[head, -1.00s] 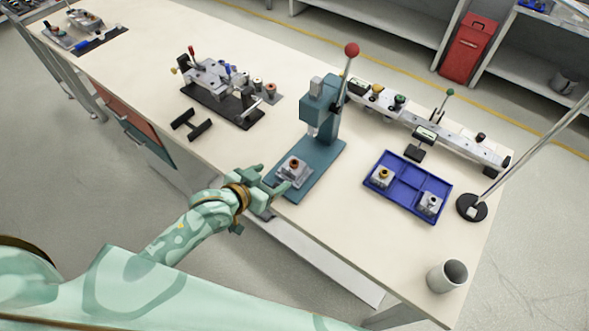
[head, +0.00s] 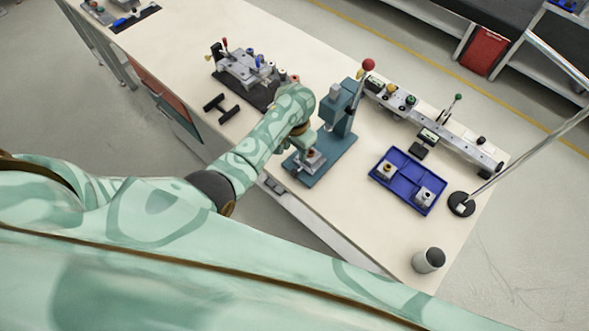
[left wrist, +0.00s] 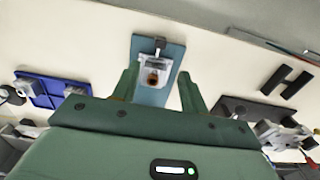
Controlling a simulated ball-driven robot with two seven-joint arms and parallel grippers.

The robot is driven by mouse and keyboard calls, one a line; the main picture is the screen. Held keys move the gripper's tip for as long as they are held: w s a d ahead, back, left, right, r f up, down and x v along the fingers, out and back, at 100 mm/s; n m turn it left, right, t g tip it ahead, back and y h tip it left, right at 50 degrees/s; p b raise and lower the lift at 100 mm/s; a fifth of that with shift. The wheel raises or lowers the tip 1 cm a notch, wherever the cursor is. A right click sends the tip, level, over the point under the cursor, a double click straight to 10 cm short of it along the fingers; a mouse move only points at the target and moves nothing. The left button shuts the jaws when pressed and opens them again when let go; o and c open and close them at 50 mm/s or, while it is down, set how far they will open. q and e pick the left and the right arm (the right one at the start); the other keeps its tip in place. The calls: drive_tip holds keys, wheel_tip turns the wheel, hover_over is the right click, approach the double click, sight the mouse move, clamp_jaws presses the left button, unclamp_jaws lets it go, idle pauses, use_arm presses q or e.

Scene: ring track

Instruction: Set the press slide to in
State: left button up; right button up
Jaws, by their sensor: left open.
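The teal press (head: 343,118) stands on the bench with its red-knobbed lever raised. Its slide (head: 313,160), a grey plate bearing a block, sits at the front part of the teal base, out from the press head. In the left wrist view the slide (left wrist: 141,76) carries a piece with a brown-orange ring, and a dark handle-like part (left wrist: 160,43) shows at its bench-edge end. My left gripper (head: 303,150) is over the front of the press; its open fingers (left wrist: 158,76) appear on either side of the slide. Contact cannot be told. My right gripper is not in view.
A blue tray (head: 398,188) with two blocks lies right of the press. A long rail fixture (head: 440,132) is behind it. A clamp fixture (head: 240,72) and a black H-shaped stand (head: 221,108) are to the left. A grey cup (head: 429,260) stands near the front right corner.

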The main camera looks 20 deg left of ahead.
sight(295, 171)
use_arm(q)
wheel_tip(295, 171, down, 14)
drive_tip(key=b, duration=0.7)
drive_tip(key=shift+r, duration=0.2)
clamp_jaws()
drive_tip(key=w+b, duration=0.1)
drive_tip(key=w+d+b, duration=0.1)
drive_tip(key=w+b, duration=0.1)
drive_tip(key=shift+w+f, duration=0.2)
drive_tip(key=shift+w, duration=0.05)
drive_tip(key=shift+w+d, duration=0.2)
drive_tip(key=shift+w, duration=0.15)
drive_tip(key=shift+w+r, duration=0.1)
drive_tip(key=shift+r, duration=0.15)
